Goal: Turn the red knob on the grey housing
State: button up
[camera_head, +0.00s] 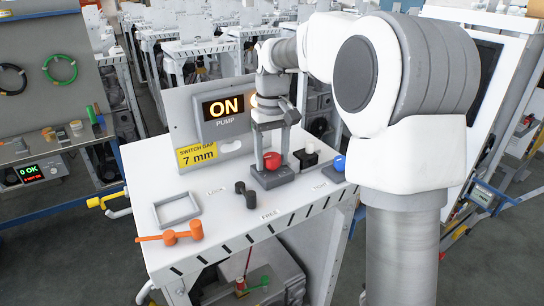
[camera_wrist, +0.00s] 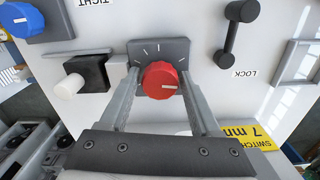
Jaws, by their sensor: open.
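The red knob (camera_head: 272,160) sits on its grey housing (camera_head: 268,182) on the white bench top. In the wrist view the knob (camera_wrist: 158,82) carries a white pointer line, and the housing (camera_wrist: 176,48) has white scale marks. My gripper (camera_head: 271,164) is above the housing, its jaws apart. In the wrist view the two fingers (camera_wrist: 159,76) stand on either side of the knob. Narrow gaps seem to show, but whether either finger touches it I cannot tell.
A blue knob (camera_head: 339,163) and a black block with a white knob (camera_head: 308,155) stand to the right. A dark lever (camera_head: 246,195), an empty grey frame (camera_head: 177,209) and an orange handle (camera_head: 170,237) lie left. The "ON PUMP" panel (camera_head: 206,150) rises behind.

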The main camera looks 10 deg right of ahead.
aim_at(272, 156)
grip_shut()
jog(key=shift+a+r+m+p, duration=0.1)
jog(key=shift+r+m+p, duration=0.1)
jog(key=shift+m+p, duration=0.75)
jog(key=shift+f+m, duration=0.15)
jog(key=shift+m, duration=1.5)
grip_release()
notch_tip(272, 156, up, 17)
jog(key=p, duration=0.1)
jog(key=shift+r+p, duration=0.2)
jog(key=shift+p, duration=0.1)
